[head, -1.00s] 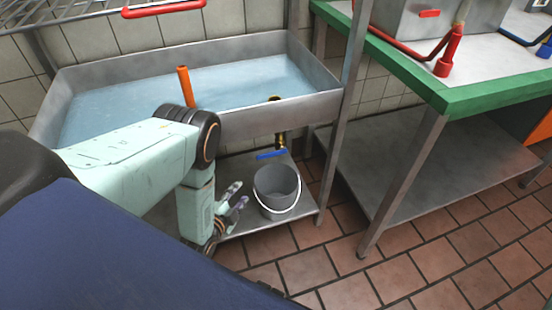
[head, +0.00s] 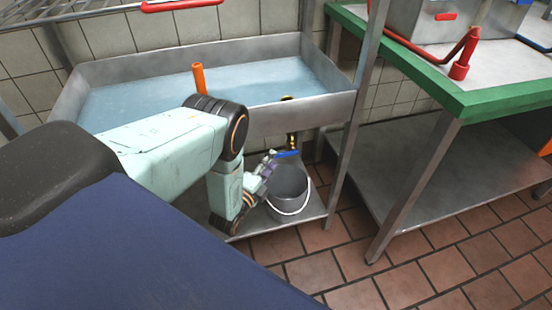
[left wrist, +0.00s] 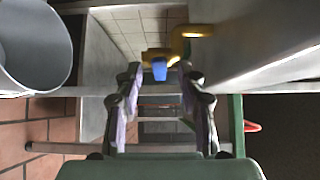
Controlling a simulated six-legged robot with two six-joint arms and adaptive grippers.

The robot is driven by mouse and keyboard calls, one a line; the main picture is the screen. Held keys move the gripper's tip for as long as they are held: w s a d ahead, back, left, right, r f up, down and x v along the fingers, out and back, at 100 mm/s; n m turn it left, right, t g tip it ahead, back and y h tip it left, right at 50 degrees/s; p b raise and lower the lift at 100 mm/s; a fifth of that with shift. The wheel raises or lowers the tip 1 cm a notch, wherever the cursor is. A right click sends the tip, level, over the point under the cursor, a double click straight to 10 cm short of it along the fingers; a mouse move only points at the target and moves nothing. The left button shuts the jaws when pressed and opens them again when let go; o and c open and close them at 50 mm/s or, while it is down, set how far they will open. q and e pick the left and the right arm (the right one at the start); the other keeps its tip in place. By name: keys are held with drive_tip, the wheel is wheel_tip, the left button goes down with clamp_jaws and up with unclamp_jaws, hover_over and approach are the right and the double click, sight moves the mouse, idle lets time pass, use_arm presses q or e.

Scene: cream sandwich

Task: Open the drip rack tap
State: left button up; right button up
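The drip rack tap has a brass body (head: 292,140) under the steel basin and a blue lever handle (head: 286,154). In the left wrist view the blue handle (left wrist: 160,69) shows nearly end-on, with the yellow brass pipe (left wrist: 185,38) behind it. My left gripper (head: 269,163) is beside the handle's left end. In the left wrist view its fingers (left wrist: 161,76) are spread apart, with the handle in the gap at their tips. I cannot tell whether they touch it. My right gripper is not in view.
A grey bucket (head: 289,187) with a white bail stands on the lower shelf (head: 311,214) below the tap. The water-filled basin (head: 240,118) is above, with an orange upright handle (head: 199,79). A steel post (head: 350,150) and green-edged table (head: 480,97) are to the right.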

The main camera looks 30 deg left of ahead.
use_arm(q)
drive_tip(key=shift+w+a+b, duration=0.1)
drive_tip(key=shift+w+b, duration=0.35)
drive_tip(key=shift+w, duration=1.35)
clamp_jaws()
